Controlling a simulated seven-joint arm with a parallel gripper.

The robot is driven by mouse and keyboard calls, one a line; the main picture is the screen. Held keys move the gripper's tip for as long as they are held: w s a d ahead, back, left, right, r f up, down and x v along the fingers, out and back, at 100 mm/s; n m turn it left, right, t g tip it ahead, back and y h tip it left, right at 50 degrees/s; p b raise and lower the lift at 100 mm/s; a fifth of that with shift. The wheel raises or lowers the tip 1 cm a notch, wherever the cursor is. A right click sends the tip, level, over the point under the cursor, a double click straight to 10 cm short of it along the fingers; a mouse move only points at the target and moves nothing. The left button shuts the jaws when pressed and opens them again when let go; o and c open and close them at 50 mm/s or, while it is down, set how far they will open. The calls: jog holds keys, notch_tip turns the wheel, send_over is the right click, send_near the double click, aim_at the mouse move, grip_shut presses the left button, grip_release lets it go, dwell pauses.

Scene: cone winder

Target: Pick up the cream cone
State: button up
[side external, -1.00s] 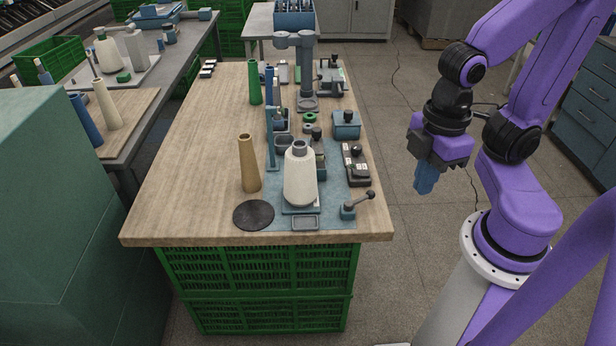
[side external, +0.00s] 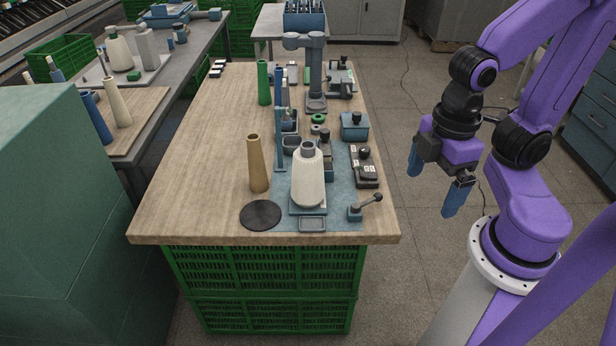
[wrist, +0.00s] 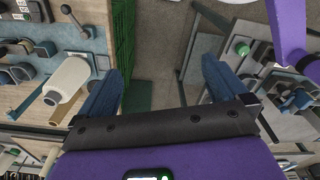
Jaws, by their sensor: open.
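The cream cone (side external: 307,182), wound with yarn and with a grey tube end on top, stands upright on a small blue-grey base near the front of the wooden table. In the wrist view the cream cone (wrist: 68,80) shows at the left, outside the space between the fingers. My gripper (side external: 435,182) hangs over the floor to the right of the table, apart from the cone. Its two blue fingers are spread wide with nothing between them, as the wrist view of my gripper (wrist: 162,68) also shows.
A tan tube (side external: 258,165) stands left of the cone, behind a black disc (side external: 261,215). A lever (side external: 365,206) and a dark switch box (side external: 365,168) sit to its right. A blue-grey post (side external: 280,140) rises behind it. The table's left part is clear.

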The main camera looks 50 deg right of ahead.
jog(key=w+a+r+n, duration=0.2)
jog(key=w+a, duration=0.1)
jog(key=w, duration=0.6)
jog(key=n, duration=0.6)
send_over(308, 156)
jog(key=w+d, duration=0.1)
jog(key=w, duration=0.1)
jog(key=f, duration=0.1)
notch_tip(308, 156, down, 12)
jog(key=shift+s+f, duration=0.15)
jog(key=shift+s+d+f, duration=0.1)
jog(key=shift+f, duration=1.25)
jog(key=shift+s+d+f, duration=0.1)
jog(key=shift+f, duration=1.2)
jog(key=c, duration=0.7)
